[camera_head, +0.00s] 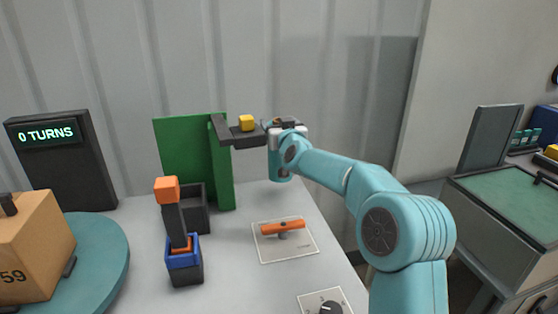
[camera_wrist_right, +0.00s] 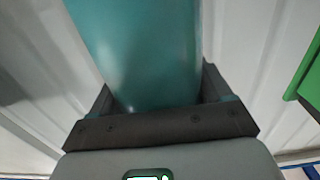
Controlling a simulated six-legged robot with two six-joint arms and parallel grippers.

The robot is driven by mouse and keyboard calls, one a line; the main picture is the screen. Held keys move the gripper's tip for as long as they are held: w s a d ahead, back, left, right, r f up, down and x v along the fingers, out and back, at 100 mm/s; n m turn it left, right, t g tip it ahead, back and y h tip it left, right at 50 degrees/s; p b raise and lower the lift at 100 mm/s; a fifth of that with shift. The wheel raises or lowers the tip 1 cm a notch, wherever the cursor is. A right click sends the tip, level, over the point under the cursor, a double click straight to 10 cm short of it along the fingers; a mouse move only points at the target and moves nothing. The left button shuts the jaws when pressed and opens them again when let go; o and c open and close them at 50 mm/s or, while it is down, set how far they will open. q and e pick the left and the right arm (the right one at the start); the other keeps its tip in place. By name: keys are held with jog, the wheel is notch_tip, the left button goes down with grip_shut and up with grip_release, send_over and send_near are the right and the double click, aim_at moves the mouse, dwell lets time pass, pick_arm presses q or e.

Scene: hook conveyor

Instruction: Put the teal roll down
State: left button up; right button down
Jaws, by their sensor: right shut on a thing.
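The teal roll (camera_wrist_right: 140,45) is a smooth cylinder that fills the upper middle of the right wrist view. My right gripper (camera_wrist_right: 157,95) is shut on it, with dark jaws on either side of the roll. In the head view my right arm reaches in from the right to the far side of the bench, beside a dark ledge. There the roll is hard to tell from my own teal wrist. My left gripper is not in view.
A yellow block (camera_head: 247,122) sits on the dark ledge (camera_head: 250,140) by a green panel (camera_head: 222,180). An orange handle (camera_head: 283,227), dark bins, a blue-rimmed holder (camera_head: 184,262) and a turntable (camera_head: 110,250) with a carton (camera_head: 35,250) occupy the bench (camera_head: 235,285).

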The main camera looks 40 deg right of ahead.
notch_tip(320, 180, down, 6)
jog(key=shift+w+d+f+b, duration=0.1)
jog(key=shift+b, duration=0.65)
grip_release()
jog(key=shift+f, duration=0.15)
jog(key=b+v, duration=0.1)
jog(key=v, duration=1.1)
jog(key=shift+b, duration=0.3)
